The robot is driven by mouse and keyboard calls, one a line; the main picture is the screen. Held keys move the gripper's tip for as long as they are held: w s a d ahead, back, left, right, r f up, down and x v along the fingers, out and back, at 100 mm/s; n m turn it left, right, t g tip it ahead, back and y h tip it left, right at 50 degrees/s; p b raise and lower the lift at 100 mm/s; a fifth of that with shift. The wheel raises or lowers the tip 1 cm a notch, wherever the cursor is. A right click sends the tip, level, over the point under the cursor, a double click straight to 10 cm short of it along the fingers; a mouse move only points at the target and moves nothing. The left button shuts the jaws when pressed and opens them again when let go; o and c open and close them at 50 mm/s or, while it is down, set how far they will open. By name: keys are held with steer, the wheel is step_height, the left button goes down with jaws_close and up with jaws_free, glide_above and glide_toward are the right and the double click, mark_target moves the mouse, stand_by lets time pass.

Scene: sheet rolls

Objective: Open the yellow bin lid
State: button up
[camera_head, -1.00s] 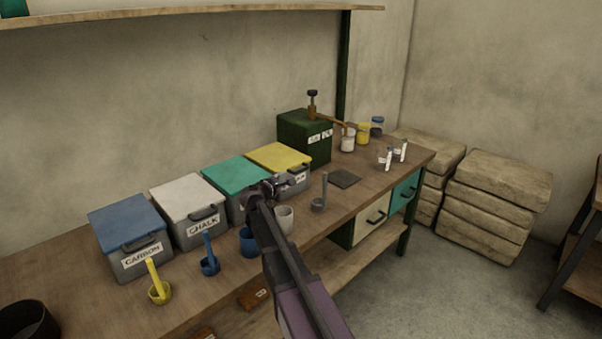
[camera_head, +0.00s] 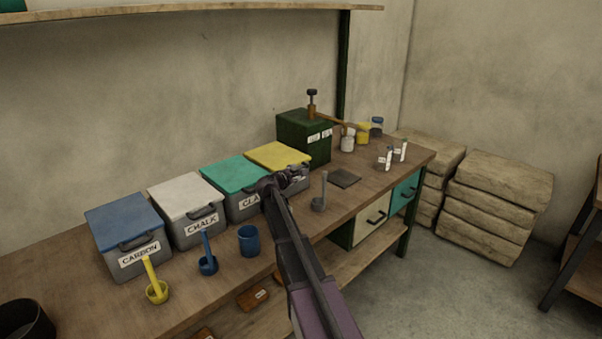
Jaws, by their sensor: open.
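The yellow bin lid (camera_head: 277,155) lies flat and closed on its grey bin, the rightmost of the row on the workbench. My gripper (camera_head: 298,176) is open at the front of this bin, near the lid's front edge.
The green-lidded bin (camera_head: 236,173) stands left of it, then the white-lidded (camera_head: 186,198) and blue-lidded (camera_head: 125,222) bins. A blue cup (camera_head: 249,241), a grey scoop (camera_head: 319,202) and a dark green box (camera_head: 303,138) are near. A dark flat plate (camera_head: 344,178) lies to the right.

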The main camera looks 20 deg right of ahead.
steer(key=shift+b+x, duration=0.4)
steer(key=shift+x, duration=1.95)
jaws_close()
steer(key=shift+d, duration=0.15)
steer(key=shift+r, duration=0.2)
